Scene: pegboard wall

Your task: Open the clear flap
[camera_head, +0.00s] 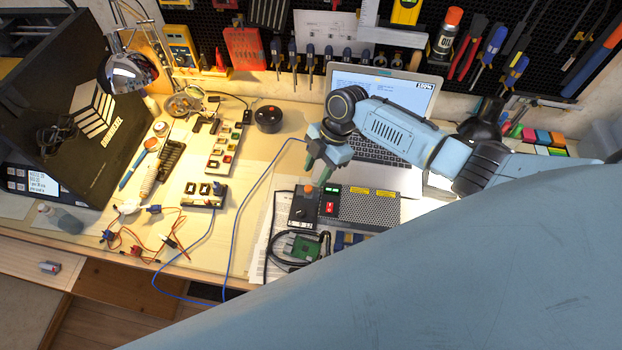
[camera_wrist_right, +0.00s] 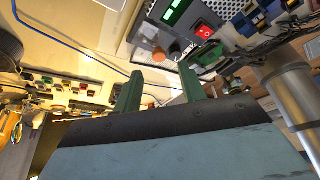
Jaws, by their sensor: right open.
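In the right wrist view the red switch (camera_wrist_right: 204,31) shows at the upper right. My right gripper (camera_head: 317,171) is above and behind the box, near the orange knob (camera_head: 308,189). Its green fingers (camera_wrist_right: 160,78) are apart with nothing between them. My left gripper is not in view.
An open laptop (camera_head: 375,155) stands behind my right arm. A green circuit board (camera_head: 305,246) and black cable lie in front of the box. A blue wire (camera_head: 236,235) crosses the bench to the left. A desk lamp (camera_head: 128,72) stands at the far left.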

